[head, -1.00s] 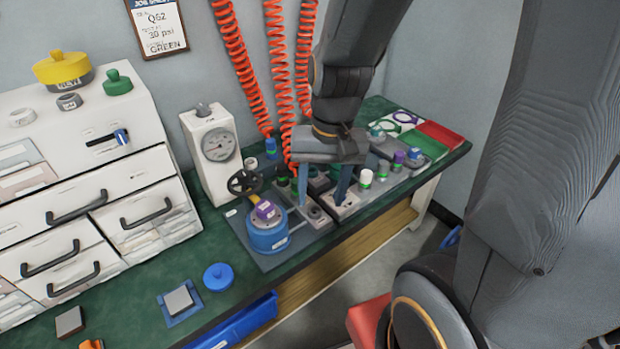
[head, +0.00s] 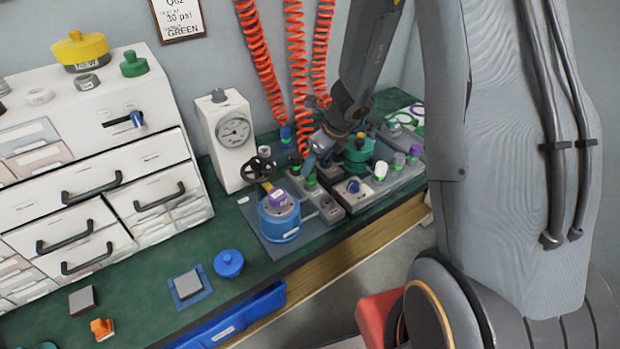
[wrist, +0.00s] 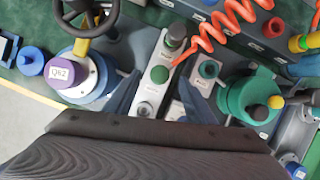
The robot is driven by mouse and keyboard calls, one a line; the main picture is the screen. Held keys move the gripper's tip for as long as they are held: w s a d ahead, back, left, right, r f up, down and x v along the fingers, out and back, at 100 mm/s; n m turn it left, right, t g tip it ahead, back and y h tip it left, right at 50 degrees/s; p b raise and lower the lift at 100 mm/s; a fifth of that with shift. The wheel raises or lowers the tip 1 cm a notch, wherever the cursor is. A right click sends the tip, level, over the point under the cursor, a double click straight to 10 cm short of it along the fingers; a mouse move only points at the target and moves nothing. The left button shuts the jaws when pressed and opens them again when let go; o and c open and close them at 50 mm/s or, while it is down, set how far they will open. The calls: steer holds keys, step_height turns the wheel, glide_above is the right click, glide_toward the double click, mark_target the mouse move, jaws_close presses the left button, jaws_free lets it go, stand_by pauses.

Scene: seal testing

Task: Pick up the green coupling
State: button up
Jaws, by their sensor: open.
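A dark coupling with a green band (head: 295,159) stands at the lower end of a red coiled hose, on the fixture row at the back of the bench. In the wrist view a dark cylinder with green on it (wrist: 176,36) stands at the far end of a grey block, beside the hose; I cannot tell surely that it is the same piece. A smaller green-topped piece (wrist: 159,75) sits nearer on that block. My gripper (head: 313,157) is open above the fixtures. In the wrist view its fingers (wrist: 158,98) straddle the grey block, with nothing held.
A blue vessel (head: 280,226) with a purple cap and a black handwheel (head: 257,171) stand left of the gripper. A green vessel (wrist: 250,98) stands close on its right. Red hoses (head: 297,60) hang behind.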

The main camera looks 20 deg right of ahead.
mark_target(310, 176)
steer(key=b+x, duration=0.1)
steer(key=x, duration=0.3)
steer(key=shift+w+a+f, duration=0.1)
steer(key=shift+w+f, duration=0.05)
steer(key=shift+f, duration=0.2)
steer(key=c, duration=1.2)
